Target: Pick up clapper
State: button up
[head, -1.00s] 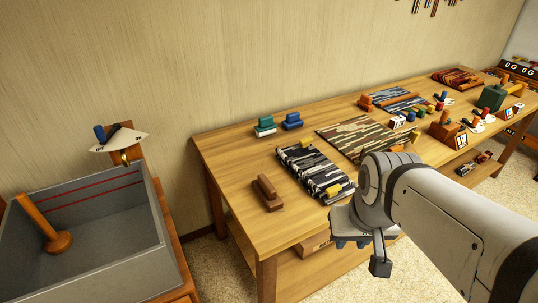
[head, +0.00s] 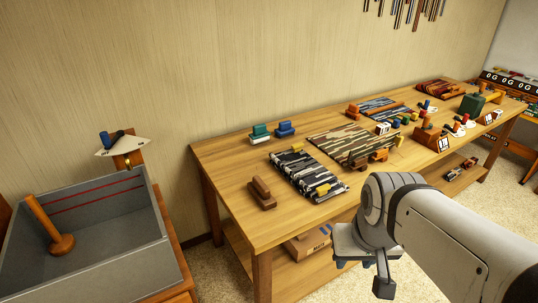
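A brown wooden block with a raised grip (head: 262,194), which looks like the clapper, sits at the left front of the long wooden table (head: 235,178). Nothing covers it in the head view. My gripper (head: 366,264) is at the end of my arm in the lower right, in front of the table's front edge and right of the block. It appears clear of the block and of the other things. Its fingertips are small and partly hidden by its own housing, so its opening does not show.
A black-and-white striped cloth (head: 300,170) lies right of the block. Green (head: 260,132) and blue (head: 286,129) blocks stand behind. A grey bin (head: 110,250) with a wooden peg (head: 50,226) stands left of the table. A cardboard box (head: 308,243) sits beneath.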

aim_at(258, 187)
jog(key=u, duration=0.15)
jog(key=i, duration=1.05)
jog(key=u, duration=0.55)
